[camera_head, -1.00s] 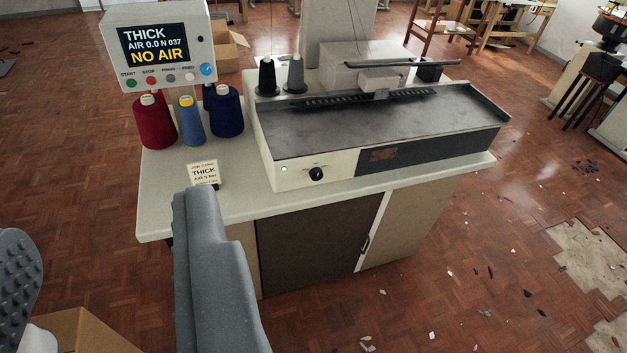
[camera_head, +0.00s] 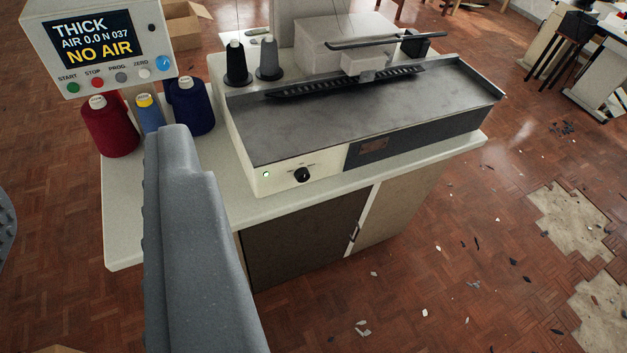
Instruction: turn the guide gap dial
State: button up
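A small black knob (camera_head: 303,175) with tiny markings above it sits on the cream front of the buttonhole machine (camera_head: 380,105). It looks like the guide gap dial, but its label is too small to read. My gripper (camera_head: 85,185) is open and empty, nearer the camera than the table. Its grey right finger stands large left of the knob, apart from it. Only an edge of its left finger shows at the left border. A control box (camera_head: 100,40) at top left reads THICK, AIR 0.0 N 037, NO AIR.
A small lamp (camera_head: 266,175) left of the knob looks green. The control box has several buttons and a blue knob (camera_head: 164,62). Red (camera_head: 108,128) and navy (camera_head: 191,108) thread cones stand behind my finger. The floor right of the cabinet (camera_head: 310,235) has scattered debris.

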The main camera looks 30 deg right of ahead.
jog(key=o, duration=0.4)
jog(key=w+d+f+n+h, duration=0.1)
jog(key=w+d+f+n, duration=0.1)
jog(key=w+d+f, duration=0.8)
jog(key=w+d+f+n+h, duration=0.1)
jog(key=w+d+f+h, duration=0.1)
jog(key=w+d+f, duration=0.8)
jog(key=w+d+f+n+t+y, duration=0.1)
jog(key=w+d+f, duration=0.1)
jog(key=f, duration=0.7)
jog(key=w+d+f+n+y, duration=0.1)
jog(key=w+f, duration=0.2)
jog(key=f, duration=0.7)
jog(key=n+t+y+b, duration=0.1)
jog(key=t+y+b, duration=0.1)
jog(key=b, duration=0.1)
send_near(304, 179)
jog(key=w, duration=0.7)
jog(key=shift+w+a, duration=0.15)
jog(key=shift+w, duration=0.05)
jog(key=shift+w+r, duration=0.2)
jog(key=shift+w, duration=0.35)
